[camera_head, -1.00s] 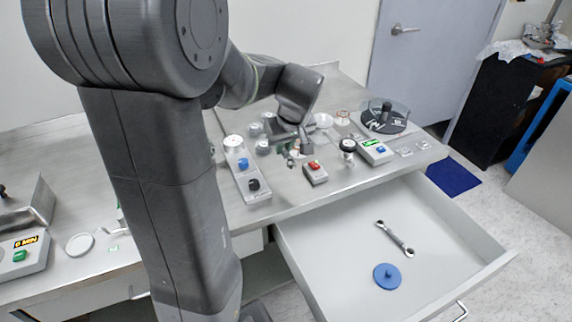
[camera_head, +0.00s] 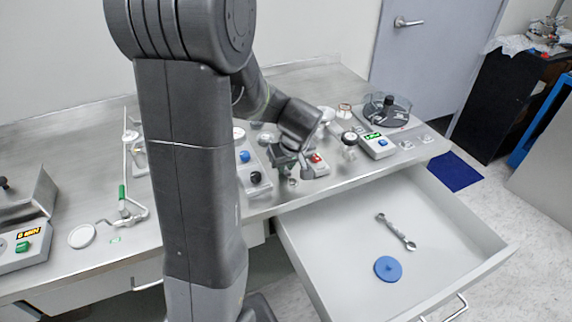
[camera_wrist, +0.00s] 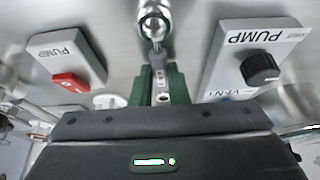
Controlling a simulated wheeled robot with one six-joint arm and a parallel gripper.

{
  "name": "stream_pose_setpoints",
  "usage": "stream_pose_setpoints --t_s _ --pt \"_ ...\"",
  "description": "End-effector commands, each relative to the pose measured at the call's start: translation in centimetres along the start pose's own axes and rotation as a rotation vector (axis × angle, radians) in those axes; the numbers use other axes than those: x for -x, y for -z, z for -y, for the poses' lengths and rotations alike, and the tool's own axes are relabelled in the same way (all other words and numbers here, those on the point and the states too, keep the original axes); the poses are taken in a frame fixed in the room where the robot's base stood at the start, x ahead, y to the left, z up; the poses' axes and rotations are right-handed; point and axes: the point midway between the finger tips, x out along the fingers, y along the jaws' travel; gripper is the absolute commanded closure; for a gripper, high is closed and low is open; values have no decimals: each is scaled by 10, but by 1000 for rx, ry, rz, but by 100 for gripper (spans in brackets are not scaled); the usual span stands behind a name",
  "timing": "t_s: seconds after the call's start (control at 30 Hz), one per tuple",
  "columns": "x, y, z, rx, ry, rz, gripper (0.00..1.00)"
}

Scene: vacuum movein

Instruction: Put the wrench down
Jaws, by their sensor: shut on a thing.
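My gripper (camera_wrist: 161,88) is shut on a slim grey metal tool, which I take to be the wrench (camera_wrist: 160,80), between its green fingers. Only part of the tool shows, with a small hole at its near end. In the head view my gripper (camera_head: 288,168) is low over the front part of the bench, beside the red-button box (camera_head: 316,164). I cannot tell whether the tool touches the bench. A second wrench-like tool (camera_head: 395,232) lies in the open drawer (camera_head: 335,272).
A blue disc (camera_head: 388,268) lies in the drawer. The box with blue and black knobs (camera_head: 252,178) stands left of my gripper. A gauge (camera_head: 349,143) and a box with a green display (camera_head: 377,147) stand to the right. Much of the drawer floor is bare.

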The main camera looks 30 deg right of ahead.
Motion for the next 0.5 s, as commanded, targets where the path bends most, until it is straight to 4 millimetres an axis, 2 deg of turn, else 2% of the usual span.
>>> stream_pose_setpoints --t_s 0.03,0.07,0.13,0.17,0.5 --pt "-3 -1 0 0 0 0 100" --pt "-1 0 0 0 0 0 80" --pt "-1 0 0 0 0 0 66" --pt "-1 0 0 0 0 0 64" --pt "2 1 0 0 0 0 64"
